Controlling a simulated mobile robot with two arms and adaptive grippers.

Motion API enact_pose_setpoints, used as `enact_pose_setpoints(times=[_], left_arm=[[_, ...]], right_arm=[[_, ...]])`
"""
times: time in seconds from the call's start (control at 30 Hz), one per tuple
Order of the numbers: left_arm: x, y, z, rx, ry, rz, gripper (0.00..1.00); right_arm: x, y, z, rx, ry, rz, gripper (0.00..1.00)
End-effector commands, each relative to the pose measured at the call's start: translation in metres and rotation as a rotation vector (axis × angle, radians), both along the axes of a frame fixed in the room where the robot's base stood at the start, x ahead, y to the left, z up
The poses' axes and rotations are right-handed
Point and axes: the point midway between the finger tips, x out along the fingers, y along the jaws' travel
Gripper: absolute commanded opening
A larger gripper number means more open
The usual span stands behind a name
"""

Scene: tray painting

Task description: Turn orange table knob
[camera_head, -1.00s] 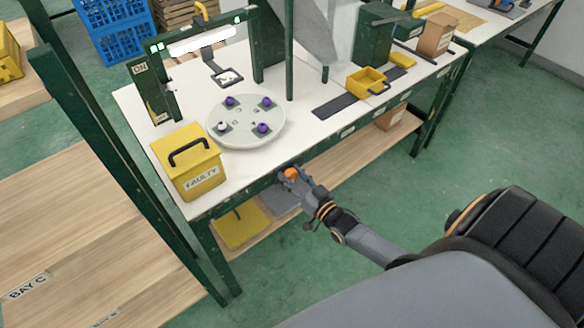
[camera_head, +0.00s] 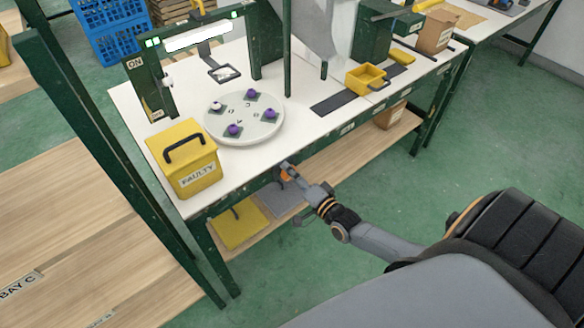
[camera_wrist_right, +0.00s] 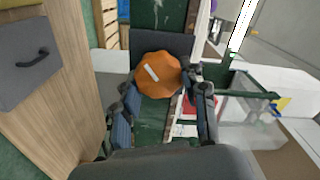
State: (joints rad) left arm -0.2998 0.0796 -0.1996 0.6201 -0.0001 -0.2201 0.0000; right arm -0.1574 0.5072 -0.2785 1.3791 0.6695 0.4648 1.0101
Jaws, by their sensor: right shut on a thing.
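The orange table knob (camera_wrist_right: 158,74) shows large in the right wrist view, with a pale slanted mark on its face. In the head view the knob (camera_head: 286,174) sits at the front edge of the table, partly covered by my gripper. My right gripper (camera_head: 291,171) reaches it from the front. In the right wrist view its two fingers (camera_wrist_right: 168,103) stand on either side of the knob, shut on it. The round turntable (camera_head: 243,118) behind carries several small pieces, one with a white top and the others purple. My left gripper is not in view.
A yellow box marked FAULTY (camera_head: 185,158) stands at the table's left front corner. A green frame with a lit bar (camera_head: 198,42) stands behind the turntable. A small yellow bin (camera_head: 366,79) is to the right. A wooden shelf (camera_head: 330,157) runs below.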

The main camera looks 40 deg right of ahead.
Motion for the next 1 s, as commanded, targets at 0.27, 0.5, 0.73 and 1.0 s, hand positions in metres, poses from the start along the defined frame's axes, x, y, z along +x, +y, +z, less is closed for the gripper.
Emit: enact_pose_setpoints(times=[0.27,0.5,0.73,1.0], left_arm=[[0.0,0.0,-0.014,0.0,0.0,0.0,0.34],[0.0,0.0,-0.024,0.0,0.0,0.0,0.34],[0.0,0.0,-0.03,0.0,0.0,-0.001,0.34],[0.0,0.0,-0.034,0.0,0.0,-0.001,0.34]], right_arm=[[-0.001,0.0,-0.006,0.257,0.024,0.002,0.11],[-0.001,0.001,-0.006,0.454,0.041,0.002,0.11],[-0.001,0.001,-0.006,0.585,0.051,0.002,0.11],[-0.001,0.001,-0.006,0.66,0.056,0.001,0.11]])
